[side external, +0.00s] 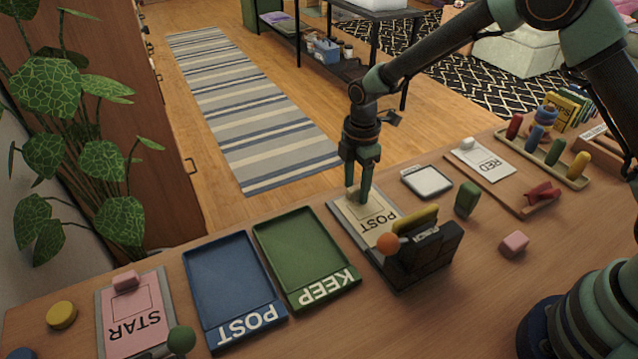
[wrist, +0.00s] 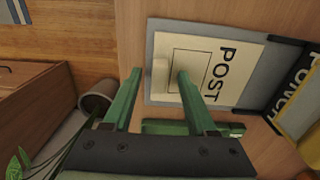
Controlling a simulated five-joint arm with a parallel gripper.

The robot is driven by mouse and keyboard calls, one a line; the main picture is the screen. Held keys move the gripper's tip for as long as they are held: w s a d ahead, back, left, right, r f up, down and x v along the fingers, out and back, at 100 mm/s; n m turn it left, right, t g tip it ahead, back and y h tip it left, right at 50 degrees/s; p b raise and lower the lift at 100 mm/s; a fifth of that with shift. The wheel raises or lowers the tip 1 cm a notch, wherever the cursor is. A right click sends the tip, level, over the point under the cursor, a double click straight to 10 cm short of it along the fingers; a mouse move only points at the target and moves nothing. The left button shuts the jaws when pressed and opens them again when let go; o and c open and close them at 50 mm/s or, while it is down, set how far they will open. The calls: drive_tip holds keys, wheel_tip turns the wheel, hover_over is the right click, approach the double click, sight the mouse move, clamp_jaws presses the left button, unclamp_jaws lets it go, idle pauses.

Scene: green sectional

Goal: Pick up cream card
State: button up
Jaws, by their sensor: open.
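The cream card (side external: 376,224) reads POST and lies flat on a grey board (side external: 344,221) on the table. A cream block (wrist: 160,78) stands at the card's edge. In the wrist view the card (wrist: 235,65) lies just past my fingers. My gripper (side external: 360,194) points down at the card's far end. In the wrist view my gripper (wrist: 159,76) is open, with the block between its two green fingertips. Whether a finger touches the block cannot be told.
A black punch (side external: 425,256) with a yellow lever and orange knob stands right beside the card. Green KEEP (side external: 318,294) and blue POST (side external: 205,318) trays lie to the left. A small white-topped tray (side external: 428,181) and a green block (side external: 467,199) are to the right.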

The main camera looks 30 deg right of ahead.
clamp_jaws()
drive_tip(key=shift+r, duration=0.1)
wheel_tip(320, 180, up, 19)
approach(365, 207)
drive_tip(key=shift+f, duration=3.2)
